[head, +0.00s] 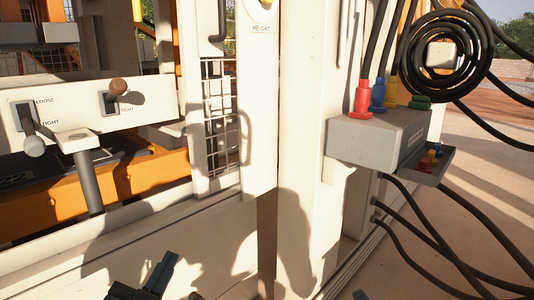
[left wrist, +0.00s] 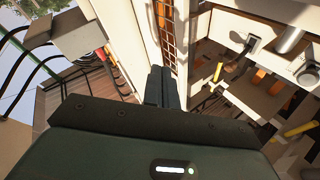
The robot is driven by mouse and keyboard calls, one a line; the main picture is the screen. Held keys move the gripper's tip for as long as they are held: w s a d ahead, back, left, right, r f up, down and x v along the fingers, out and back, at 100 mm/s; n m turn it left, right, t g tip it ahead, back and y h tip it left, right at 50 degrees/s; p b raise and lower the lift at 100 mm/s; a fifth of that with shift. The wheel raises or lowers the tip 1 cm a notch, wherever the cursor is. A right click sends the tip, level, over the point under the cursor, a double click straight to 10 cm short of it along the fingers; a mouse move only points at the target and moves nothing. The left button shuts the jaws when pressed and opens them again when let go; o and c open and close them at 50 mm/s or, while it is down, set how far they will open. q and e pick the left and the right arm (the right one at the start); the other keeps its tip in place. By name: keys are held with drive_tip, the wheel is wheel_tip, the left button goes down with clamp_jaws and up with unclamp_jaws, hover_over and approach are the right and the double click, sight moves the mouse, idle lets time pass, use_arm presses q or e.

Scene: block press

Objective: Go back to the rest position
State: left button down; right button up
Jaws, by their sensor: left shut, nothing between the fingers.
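My left gripper (head: 160,272) shows at the bottom of the head view, in front of the pale machine frame. It is shut and empty. In the left wrist view its dark fingers (left wrist: 163,88) are together, with nothing between them and no contact that I can make out. A small dark tip (head: 360,295) at the bottom edge of the head view may be part of my right gripper. Too little of it shows to tell its state.
A white panel (head: 70,100) with two levers marked LOOSE and TIGHT is at left. A mesh guard (head: 218,120) stands beside a white post (head: 300,150). At right, a grey box (head: 375,135) carries coloured plugs, with black hoses (head: 445,50) coiled above and others hanging below.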

use_arm(q)
drive_tip(key=s+d+g+h+p, duration=0.2)
drive_tip(key=s+d+h, duration=0.3)
drive_tip(key=s+d, duration=0.5)
drive_tip(key=s+a+r+n+g+y+p, duration=0.3)
drive_tip(key=r+g+p, duration=0.5)
drive_tip(key=p, duration=3)
drive_tip(key=s+a+r+y, duration=0.1)
drive_tip(key=a+r+y, duration=0.1)
drive_tip(key=a, duration=0.1)
drive_tip(key=shift+s+a+n+y, duration=0.3)
drive_tip(key=shift+n, duration=0.1)
use_arm(e)
drive_tip(key=s+d+r+m+g+h, duration=0.3)
drive_tip(key=d+r+m+g+h, duration=0.2)
drive_tip(key=r+g+h, duration=0.3)
drive_tip(key=shift+g, duration=0.5)
drive_tip(key=shift+s, duration=0.1)
use_arm(q)
drive_tip(key=shift+w+r, duration=0.1)
